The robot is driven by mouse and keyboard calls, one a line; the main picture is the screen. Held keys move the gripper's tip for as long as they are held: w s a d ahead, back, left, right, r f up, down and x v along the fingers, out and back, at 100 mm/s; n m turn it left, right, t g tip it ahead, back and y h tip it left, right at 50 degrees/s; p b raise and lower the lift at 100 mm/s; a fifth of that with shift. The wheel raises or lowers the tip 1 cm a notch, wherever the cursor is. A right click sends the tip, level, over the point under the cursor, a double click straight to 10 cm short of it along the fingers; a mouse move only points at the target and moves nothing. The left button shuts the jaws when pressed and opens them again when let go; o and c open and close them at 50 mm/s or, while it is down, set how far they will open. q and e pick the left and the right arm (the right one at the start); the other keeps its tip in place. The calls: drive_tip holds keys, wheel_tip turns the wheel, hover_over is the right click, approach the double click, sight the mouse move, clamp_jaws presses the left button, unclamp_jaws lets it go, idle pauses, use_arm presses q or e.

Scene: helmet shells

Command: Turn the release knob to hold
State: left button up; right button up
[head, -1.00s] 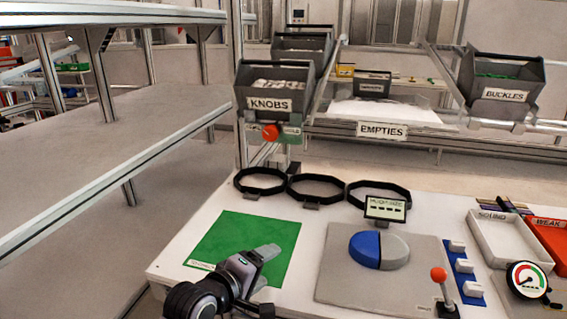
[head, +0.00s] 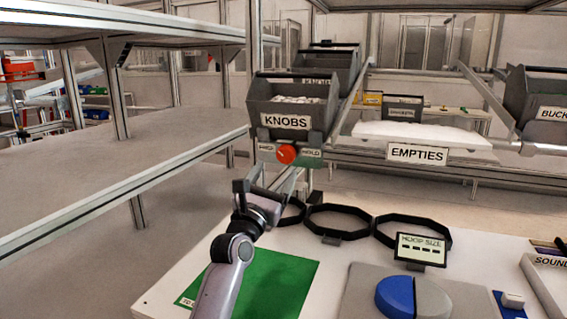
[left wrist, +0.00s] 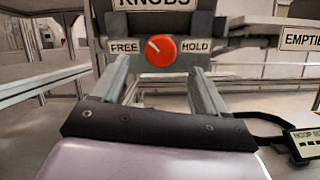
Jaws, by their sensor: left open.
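The release knob (head: 287,154) is a round orange-red dial under the KNOBS bin in the head view. In the left wrist view the knob (left wrist: 160,48) sits between a FREE label (left wrist: 124,47) on the left and a HOLD label (left wrist: 196,46) on the right. Its white mark points up and left, toward the FREE side. My left gripper (head: 284,178) is just below and in front of the knob. In the left wrist view its two fingers (left wrist: 160,72) are spread apart with nothing between them, lower than the knob. My right gripper is out of view.
The grey KNOBS bin (head: 292,100) hangs directly above the knob. Black hoops (head: 338,239) stand along the table's back edge, near my left arm. An EMPTIES chute (head: 417,134) lies right of the knob.

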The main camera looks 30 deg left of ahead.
sight(284, 158)
use_arm(q)
drive_tip(key=shift+x, duration=2.7)
drive_tip(key=c, duration=1.1)
